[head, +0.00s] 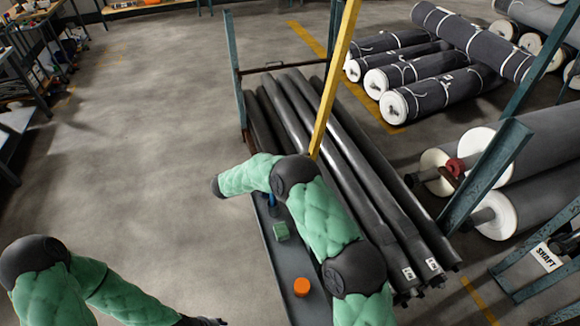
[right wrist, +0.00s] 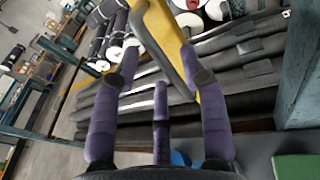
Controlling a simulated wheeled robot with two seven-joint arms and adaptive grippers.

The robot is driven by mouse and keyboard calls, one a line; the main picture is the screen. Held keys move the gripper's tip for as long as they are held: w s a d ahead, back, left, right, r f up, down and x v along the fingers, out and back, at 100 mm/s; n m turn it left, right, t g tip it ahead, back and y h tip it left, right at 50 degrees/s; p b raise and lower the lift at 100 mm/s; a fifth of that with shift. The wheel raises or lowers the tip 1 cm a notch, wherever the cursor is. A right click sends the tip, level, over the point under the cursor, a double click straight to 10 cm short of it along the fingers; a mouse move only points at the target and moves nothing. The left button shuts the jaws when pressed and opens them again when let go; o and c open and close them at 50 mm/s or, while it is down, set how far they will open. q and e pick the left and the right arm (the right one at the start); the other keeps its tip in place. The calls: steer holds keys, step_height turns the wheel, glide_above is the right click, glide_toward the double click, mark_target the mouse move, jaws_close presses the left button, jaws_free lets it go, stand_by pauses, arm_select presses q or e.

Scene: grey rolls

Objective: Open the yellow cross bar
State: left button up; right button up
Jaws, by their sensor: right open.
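The yellow cross bar (head: 335,75) stands raised and leaning at the front of the rack in the head view, its lower end hidden behind my right arm. In the right wrist view the yellow bar (right wrist: 152,28) with its grey-edged handle crosses near my fingertips and passes behind the right-hand finger. My right gripper (right wrist: 158,55) is open, its purple fingers spread and holding nothing; contact with the bar cannot be told. In the head view the arm hides this gripper. My left gripper (head: 203,321) shows only partly at the bottom edge, away from the bar.
Long dark rolls (head: 345,150) lie in the rack beside the bar. A grey ledge (head: 277,258) in front carries a green block (head: 281,231), a blue item (head: 271,200) and an orange cylinder (head: 301,287). Wrapped rolls (head: 440,95) lie behind. The floor at left is clear.

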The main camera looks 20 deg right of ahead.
steer(key=v, duration=1.2)
stand_by(0.3)
